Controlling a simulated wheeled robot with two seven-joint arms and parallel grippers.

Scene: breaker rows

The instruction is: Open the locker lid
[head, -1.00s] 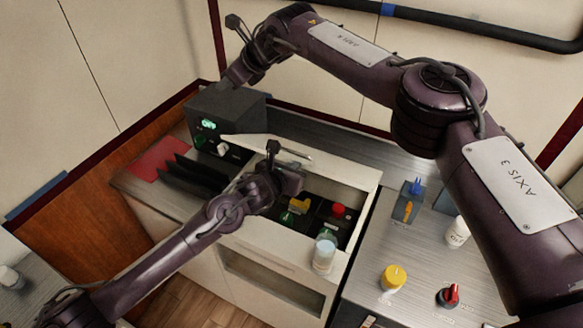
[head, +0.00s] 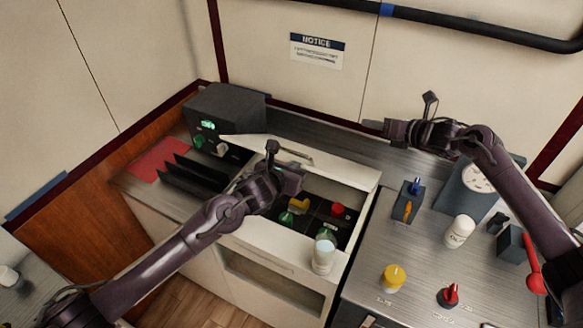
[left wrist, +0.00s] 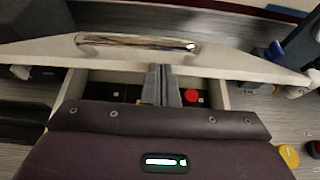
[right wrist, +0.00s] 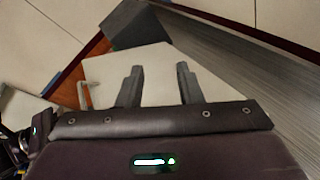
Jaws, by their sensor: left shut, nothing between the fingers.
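The locker lid (head: 345,172) is a pale panel with a metal bar handle (head: 292,153); it stands raised at the back of the open locker (head: 262,240). The handle also shows in the left wrist view (left wrist: 135,43). My left gripper (head: 298,176) is over the locker opening, in front of the lid. Its fingers (left wrist: 163,84) are shut with nothing between them, and the handle is beyond them. My right gripper (head: 374,125) is open and empty above the back counter, right of the lid. In the right wrist view the lid (right wrist: 150,75) lies beyond its open fingers (right wrist: 157,85).
Inside the locker are a yellow item (head: 299,205) and a red item (head: 338,209). A clear, white-based container (head: 324,255) is at its front right. A dark box (head: 225,110) stands behind left. The right counter holds a yellow-capped jar (head: 394,278) and a white bottle (head: 459,232).

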